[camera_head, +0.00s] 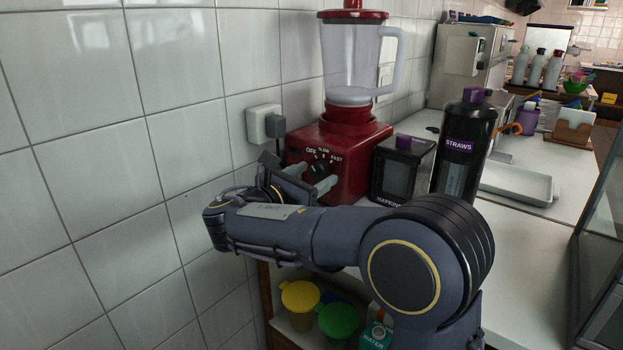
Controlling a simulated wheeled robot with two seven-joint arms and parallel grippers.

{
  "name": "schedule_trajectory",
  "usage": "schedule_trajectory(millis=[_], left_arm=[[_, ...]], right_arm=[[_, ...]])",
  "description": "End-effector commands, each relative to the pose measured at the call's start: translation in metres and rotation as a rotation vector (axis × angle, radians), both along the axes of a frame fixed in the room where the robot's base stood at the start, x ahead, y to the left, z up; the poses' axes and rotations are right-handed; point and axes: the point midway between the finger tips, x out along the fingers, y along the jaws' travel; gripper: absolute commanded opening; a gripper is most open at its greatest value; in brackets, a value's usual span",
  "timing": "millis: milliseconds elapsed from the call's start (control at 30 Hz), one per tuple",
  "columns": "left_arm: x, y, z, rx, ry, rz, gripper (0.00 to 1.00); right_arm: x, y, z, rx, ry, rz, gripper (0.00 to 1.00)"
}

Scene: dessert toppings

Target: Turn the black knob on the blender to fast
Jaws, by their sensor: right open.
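The red blender (362,152) stands on the counter against the tiled wall, with a clear jug (350,62) and a red lid on top. Its black knob (320,167) is on the front face, among the labels OFF, SLOW and FAST. The exact setting of the knob is hard to read. My right gripper (325,174) is open just in front of the knob, with its fingers pointing at the blender's front. I cannot tell whether the fingers touch the knob. My left gripper is not in view.
A black napkin box (403,170) and a black straws dispenser (464,145) stand right of the blender. A wall socket with a plug (264,124) is at its left. A white tray (517,184) lies farther right. Yellow and green lidded containers (338,320) sit on the shelf below.

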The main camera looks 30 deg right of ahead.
Motion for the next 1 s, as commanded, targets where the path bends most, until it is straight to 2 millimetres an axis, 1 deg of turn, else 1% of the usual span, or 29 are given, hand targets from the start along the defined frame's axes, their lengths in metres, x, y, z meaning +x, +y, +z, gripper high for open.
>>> schedule_trajectory(millis=[133,167,400,500,767,1000], left_arm=[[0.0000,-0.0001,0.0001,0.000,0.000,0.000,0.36],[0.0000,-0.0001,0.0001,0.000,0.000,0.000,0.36],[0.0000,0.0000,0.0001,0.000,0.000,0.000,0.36],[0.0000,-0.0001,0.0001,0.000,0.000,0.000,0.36],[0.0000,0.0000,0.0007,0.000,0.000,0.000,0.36],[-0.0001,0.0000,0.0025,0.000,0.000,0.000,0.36]], right_arm=[[-0.0001,0.0000,0.0002,0.000,0.000,0.000,0.59],[-0.0001,0.0000,0.0002,0.000,0.000,0.000,0.57],[-0.0003,0.0001,0.0001,0.000,-0.001,0.000,0.25],[-0.0003,0.0002,0.0000,0.000,0.000,0.000,0.15],[-0.0002,0.0003,0.0000,0.012,-0.026,0.000,0.15],[-0.0002,0.0004,0.0000,0.060,-0.141,0.000,0.15]])
